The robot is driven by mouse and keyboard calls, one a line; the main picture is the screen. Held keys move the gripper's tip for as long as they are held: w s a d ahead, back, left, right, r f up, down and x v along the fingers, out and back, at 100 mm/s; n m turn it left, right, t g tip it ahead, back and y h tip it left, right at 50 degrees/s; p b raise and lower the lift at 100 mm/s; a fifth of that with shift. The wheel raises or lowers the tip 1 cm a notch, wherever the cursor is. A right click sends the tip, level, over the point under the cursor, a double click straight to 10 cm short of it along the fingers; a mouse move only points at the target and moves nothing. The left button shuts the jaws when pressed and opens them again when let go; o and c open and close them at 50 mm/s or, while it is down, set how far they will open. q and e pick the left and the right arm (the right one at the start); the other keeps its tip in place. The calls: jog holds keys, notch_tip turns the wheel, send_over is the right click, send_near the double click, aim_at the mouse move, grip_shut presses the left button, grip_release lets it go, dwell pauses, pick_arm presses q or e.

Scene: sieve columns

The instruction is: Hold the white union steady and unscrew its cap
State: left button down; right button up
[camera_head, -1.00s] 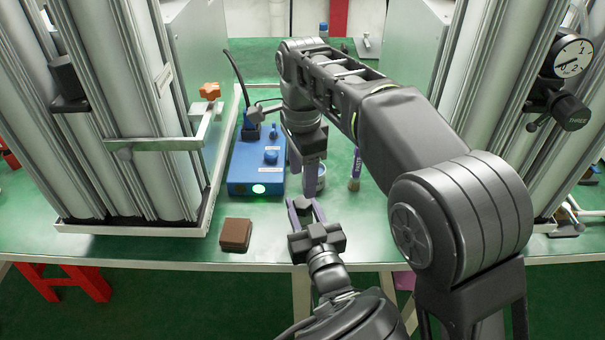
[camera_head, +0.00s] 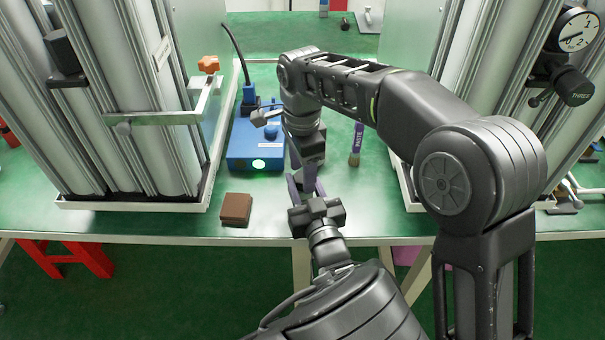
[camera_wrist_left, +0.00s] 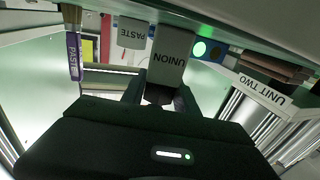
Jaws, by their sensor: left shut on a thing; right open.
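My left gripper (camera_head: 306,188) reaches up from the bottom of the head view, over the front of the green table. It is shut on the white union (camera_wrist_left: 172,55), which the left wrist view shows with the label UNION between the fingers. A dark part (camera_wrist_left: 158,95) sits at the union's end near the hand; I cannot tell whether it is the cap. In the head view the union is mostly hidden by the grippers. My right gripper (camera_head: 309,172) is open and points down right above and behind the left fingers. I cannot tell whether it touches the union.
A blue box (camera_head: 240,150) with a lit green lamp stands left of the grippers. A brown block (camera_head: 236,208) lies near the front edge. A white paste pot (camera_wrist_left: 132,33) shows in the left wrist view. Sieve columns flank both sides.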

jog(key=shift+f, duration=0.8)
jog(key=shift+c, duration=0.4)
grip_shut()
jog(key=shift+o, duration=0.5)
grip_release()
jog(key=shift+r, duration=2.3)
